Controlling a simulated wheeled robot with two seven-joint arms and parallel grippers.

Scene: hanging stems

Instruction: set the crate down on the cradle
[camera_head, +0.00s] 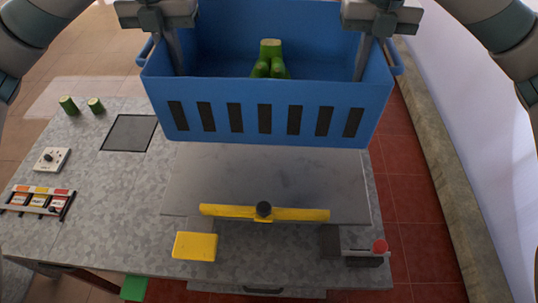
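The crate hides the plate's far part. My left gripper (177,68) is at the crate's left side wall and my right gripper (361,74) at its right side wall. One finger of each shows inside the crate; the outer fingers are hidden. Both seem shut on the crate.
At left on the table are two green stem pieces (68,105), a dark panel (129,132), a dial box (51,159) and coloured switches (38,201).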

